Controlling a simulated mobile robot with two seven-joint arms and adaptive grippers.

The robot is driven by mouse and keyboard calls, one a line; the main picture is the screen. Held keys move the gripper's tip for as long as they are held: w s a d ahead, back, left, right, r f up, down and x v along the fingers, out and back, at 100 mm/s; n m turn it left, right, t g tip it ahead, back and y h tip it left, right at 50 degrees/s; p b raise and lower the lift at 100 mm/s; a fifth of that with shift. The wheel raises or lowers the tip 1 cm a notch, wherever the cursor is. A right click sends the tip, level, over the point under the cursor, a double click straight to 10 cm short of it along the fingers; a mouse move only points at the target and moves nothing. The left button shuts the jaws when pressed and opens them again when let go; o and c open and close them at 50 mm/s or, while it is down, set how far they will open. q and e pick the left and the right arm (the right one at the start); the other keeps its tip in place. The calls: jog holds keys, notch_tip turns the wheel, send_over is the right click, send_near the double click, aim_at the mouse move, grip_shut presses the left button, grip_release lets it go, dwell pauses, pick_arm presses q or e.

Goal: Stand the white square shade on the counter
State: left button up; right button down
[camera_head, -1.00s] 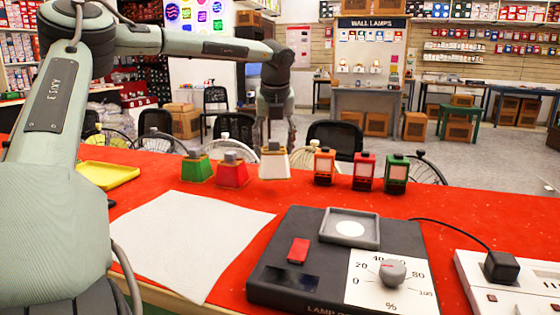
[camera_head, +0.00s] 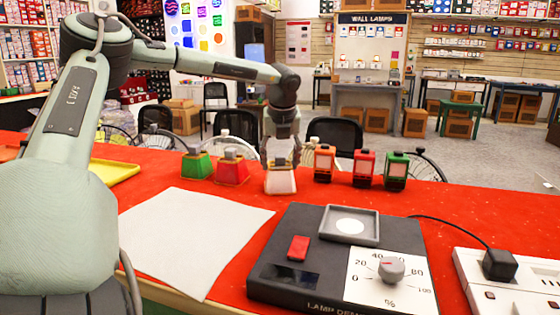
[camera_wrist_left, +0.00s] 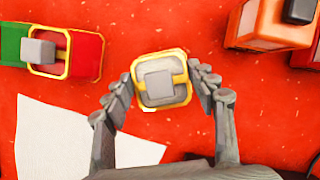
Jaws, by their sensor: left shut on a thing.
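The white square shade (camera_head: 280,183) is at the back of the red counter, between the red shade and the orange lamp. The wrist view shows it from above, with a yellow rim and a grey block on top (camera_wrist_left: 160,87). My left gripper (camera_head: 281,164) comes down over it from above. In the wrist view the left gripper's fingers (camera_wrist_left: 162,84) are shut on two opposite sides of it. The shade looks upright, its lower edge at or very near the counter; I cannot tell whether it touches. My right gripper is not in view.
To its left stand a red shade (camera_head: 232,170) and a green shade (camera_head: 196,165). To its right are an orange lamp (camera_head: 324,163), a red lamp (camera_head: 364,168) and a green lamp (camera_head: 396,171). A white cloth (camera_head: 195,235) and a black dial unit (camera_head: 290,225) lie in front.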

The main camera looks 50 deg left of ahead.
pick_arm(q)
jog(key=o, duration=1.2)
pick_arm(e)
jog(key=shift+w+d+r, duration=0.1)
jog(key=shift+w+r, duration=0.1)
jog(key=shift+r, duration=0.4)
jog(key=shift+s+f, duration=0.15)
pick_arm(q)
jog(key=shift+r, duration=0.1)
jog(key=shift+r, duration=0.25)
jog(key=v, duration=1.1)
jog(key=shift+d+r, duration=0.15)
jog(key=shift+r, duration=0.05)
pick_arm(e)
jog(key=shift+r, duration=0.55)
